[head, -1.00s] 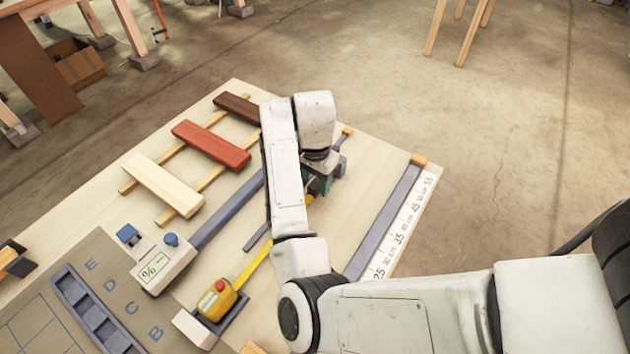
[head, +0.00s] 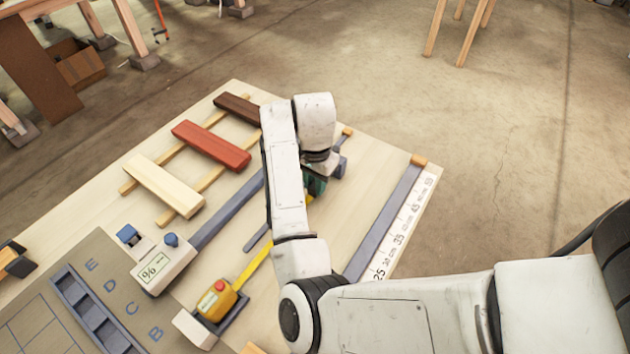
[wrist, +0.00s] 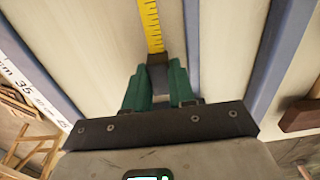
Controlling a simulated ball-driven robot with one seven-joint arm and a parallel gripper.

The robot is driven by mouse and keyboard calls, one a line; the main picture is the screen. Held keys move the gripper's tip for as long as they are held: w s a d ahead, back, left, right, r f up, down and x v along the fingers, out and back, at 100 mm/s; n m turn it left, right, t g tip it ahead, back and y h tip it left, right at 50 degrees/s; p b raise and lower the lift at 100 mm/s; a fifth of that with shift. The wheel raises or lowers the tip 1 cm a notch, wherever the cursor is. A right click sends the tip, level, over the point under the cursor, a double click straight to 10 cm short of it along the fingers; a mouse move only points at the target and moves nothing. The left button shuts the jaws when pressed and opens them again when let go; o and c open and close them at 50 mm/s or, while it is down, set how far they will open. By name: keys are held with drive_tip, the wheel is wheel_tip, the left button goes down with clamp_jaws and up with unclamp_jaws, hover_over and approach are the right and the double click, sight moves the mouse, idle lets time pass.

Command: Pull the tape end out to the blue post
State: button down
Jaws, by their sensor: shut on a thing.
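The yellow tape case (head: 215,300) with a red button sits in a dark holder at the board's near side. Its yellow tape (head: 258,262) runs out up and to the right, partly hidden under my arm. My gripper (wrist: 158,72) is shut on the dark tape end (wrist: 157,76), between its green fingers in the wrist view. The tape also shows in the wrist view (wrist: 150,25). In the head view my gripper (head: 317,186) is mostly hidden by my wrist.
A blue-grey rail (head: 385,222) and a number scale (head: 405,230) lie to the right. Left are cream (head: 163,184), red (head: 210,145) and dark brown (head: 238,107) laths on wooden strips, and a meter (head: 163,266) with a blue knob.

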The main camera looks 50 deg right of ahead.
drive_tip(key=d+p, duration=0.1)
drive_tip(key=d, duration=0.3)
drive_tip(key=shift+r+p, duration=0.15)
drive_tip(key=shift+p, duration=0.2)
drive_tip(key=shift+w+d, duration=0.1)
drive_tip(key=shift+d, duration=0.45)
drive_tip(key=c, duration=0.9)
unclamp_jaws()
drive_tip(key=shift+d, duration=0.1)
wheel_tip(320, 180, up, 10)
drive_tip(key=shift+r+p, duration=0.25)
drive_tip(key=shift+p, duration=0.45)
